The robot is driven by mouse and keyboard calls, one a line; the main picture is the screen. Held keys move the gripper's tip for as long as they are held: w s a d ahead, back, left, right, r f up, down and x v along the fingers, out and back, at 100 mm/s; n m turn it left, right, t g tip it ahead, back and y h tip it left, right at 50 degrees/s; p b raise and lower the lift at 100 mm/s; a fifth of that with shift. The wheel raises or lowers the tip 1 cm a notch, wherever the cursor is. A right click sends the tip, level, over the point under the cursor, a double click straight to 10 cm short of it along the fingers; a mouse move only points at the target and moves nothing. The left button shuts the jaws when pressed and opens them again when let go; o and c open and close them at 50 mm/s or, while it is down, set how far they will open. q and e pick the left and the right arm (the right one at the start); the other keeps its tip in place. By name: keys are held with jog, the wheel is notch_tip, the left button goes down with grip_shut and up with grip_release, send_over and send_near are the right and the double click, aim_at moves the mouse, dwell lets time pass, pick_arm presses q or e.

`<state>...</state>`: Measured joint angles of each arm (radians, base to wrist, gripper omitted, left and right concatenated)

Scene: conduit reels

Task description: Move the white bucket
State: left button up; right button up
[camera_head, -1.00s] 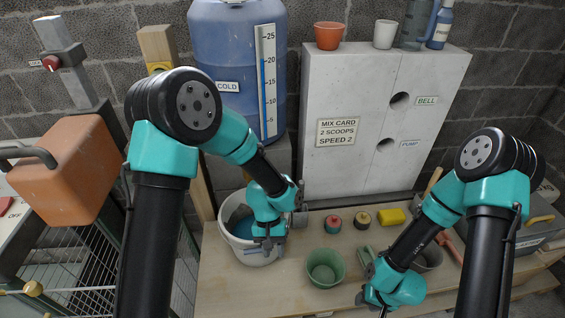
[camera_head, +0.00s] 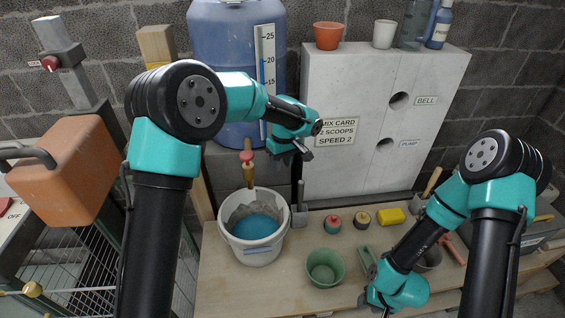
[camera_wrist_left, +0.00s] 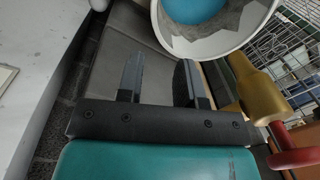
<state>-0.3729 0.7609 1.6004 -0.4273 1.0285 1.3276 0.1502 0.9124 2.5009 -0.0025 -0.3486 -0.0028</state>
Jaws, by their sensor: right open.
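The white bucket (camera_head: 262,257) stands upright on the wooden bench, with blue liquid and grey residue inside. It also shows at the top of the left wrist view (camera_wrist_left: 222,47). My left gripper (camera_head: 290,156) is raised above and to the right of the bucket, clear of its rim. In the left wrist view its two fingers (camera_wrist_left: 160,82) are apart with nothing between them. My right gripper (camera_head: 384,309) is low at the front of the bench, right of the green pot; its fingertips are mostly hidden.
A tap with a red part (camera_head: 247,165) hangs over the bucket. An upright dark-handled tool (camera_head: 298,180) stands just right of the bucket. A green pot (camera_head: 325,268), small lidded jars and a yellow sponge (camera_head: 391,216) lie further right. A grey panel (camera_head: 340,90) stands behind.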

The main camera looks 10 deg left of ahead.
dwell(0.3)
pick_arm(q)
jog(key=f, duration=1.1)
jog(key=s+a+f, duration=0.1)
jog(key=f, duration=0.5)
jog(key=shift+f, duration=0.2)
grip_shut()
dwell(1.1)
